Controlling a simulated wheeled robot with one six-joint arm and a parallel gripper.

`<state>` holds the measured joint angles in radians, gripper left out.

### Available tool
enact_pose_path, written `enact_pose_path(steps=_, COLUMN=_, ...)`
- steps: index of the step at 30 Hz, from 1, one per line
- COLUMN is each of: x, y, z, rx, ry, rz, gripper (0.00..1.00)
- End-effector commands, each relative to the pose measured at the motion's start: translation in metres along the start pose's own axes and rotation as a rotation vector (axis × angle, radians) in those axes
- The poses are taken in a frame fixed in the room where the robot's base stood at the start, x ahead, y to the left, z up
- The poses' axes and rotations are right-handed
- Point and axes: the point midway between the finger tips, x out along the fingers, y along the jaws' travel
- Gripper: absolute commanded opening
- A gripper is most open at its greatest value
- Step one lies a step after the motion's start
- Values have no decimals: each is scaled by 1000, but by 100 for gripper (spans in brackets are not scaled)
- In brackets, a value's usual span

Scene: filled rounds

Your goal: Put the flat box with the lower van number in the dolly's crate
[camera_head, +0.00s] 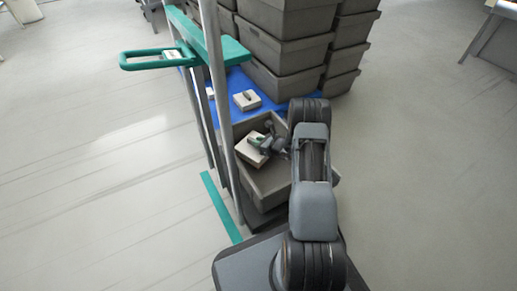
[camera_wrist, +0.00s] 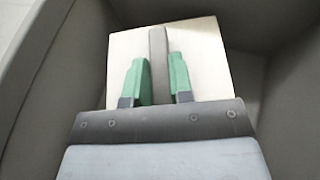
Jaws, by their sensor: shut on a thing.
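My gripper (camera_wrist: 157,85) has its green fingers shut on the dark raised strip of a white flat box (camera_wrist: 205,50) in the wrist view. In the head view this flat box (camera_head: 250,157) is inside the dolly's grey crate (camera_head: 274,185), towards its left side, with my gripper (camera_head: 264,145) over it. Whether the box rests on the crate floor I cannot tell. Another flat box (camera_head: 247,99), pale with a dark strip, lies on the blue surface behind the crate. No van number is readable on either box.
A smaller pale item (camera_head: 210,94) lies on the blue surface (camera_head: 238,80), partly behind the teal and grey frame (camera_head: 215,50). Stacked grey crates (camera_head: 285,50) stand at the back. The floor (camera_head: 90,190) to the left is clear.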

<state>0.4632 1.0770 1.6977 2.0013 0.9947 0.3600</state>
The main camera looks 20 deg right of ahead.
Motion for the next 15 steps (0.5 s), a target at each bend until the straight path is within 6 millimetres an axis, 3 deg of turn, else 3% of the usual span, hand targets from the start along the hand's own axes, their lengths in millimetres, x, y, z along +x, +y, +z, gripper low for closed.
enact_pose_path(steps=6, x=12, y=0, z=-28, rx=0, ry=-1, rz=0, gripper=0)
enact_pose_path(steps=15, x=12, y=0, z=-28, rx=-1, ry=-2, rz=0, gripper=0)
